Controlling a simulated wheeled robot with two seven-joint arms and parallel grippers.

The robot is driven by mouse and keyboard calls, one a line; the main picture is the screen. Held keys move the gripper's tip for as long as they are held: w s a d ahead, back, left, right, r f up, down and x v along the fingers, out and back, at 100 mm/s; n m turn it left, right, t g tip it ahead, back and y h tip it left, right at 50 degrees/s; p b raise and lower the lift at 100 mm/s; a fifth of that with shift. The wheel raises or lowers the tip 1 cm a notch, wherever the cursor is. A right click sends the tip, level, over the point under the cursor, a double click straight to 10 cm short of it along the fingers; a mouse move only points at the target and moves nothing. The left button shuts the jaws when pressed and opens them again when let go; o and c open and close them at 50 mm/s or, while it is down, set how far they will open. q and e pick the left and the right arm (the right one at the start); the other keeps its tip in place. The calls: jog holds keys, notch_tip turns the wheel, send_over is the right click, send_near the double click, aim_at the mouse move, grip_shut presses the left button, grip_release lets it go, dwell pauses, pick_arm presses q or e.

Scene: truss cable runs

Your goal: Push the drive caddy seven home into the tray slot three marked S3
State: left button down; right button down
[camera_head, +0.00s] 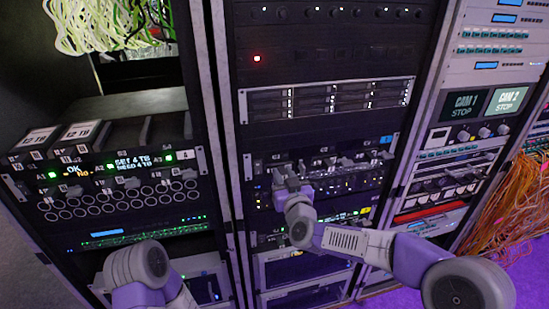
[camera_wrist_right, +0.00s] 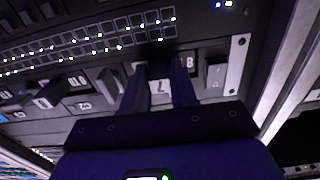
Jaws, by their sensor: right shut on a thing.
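My right gripper (camera_head: 287,178) is at the front of a dark tray in the middle rack. In the right wrist view its two fingers (camera_wrist_right: 159,78) straddle a grey caddy front marked 7, drive caddy seven (camera_wrist_right: 159,86), and are shut on it. The caddy front sits in the row of the tray; how deep it is seated cannot be told. Beside it are a caddy marked 8 (camera_wrist_right: 190,62) and other numbered fronts. I cannot read an S3 mark in either view. My left forearm shows at the lower left of the head view, but its gripper does not.
A tray with a lit display (camera_head: 130,168) and labelled boxes on top (camera_head: 85,133) stands in the left rack. A drive shelf (camera_head: 325,100) is above my right gripper. Orange cables (camera_head: 505,200) hang at the right. The rack post (camera_wrist_right: 290,80) is close beside the caddies.

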jog(key=shift+s+r, duration=0.1)
jog(key=shift+b+v, duration=0.35)
jog(key=shift+v, duration=0.5)
jog(key=shift+s+r, duration=0.1)
jog(key=b+v, duration=0.3)
jog(key=v, duration=0.7)
jog(key=shift+r, duration=0.1)
dwell(0.4)
jog(key=shift+b+v, duration=0.65)
jog(key=shift+v, duration=1.3)
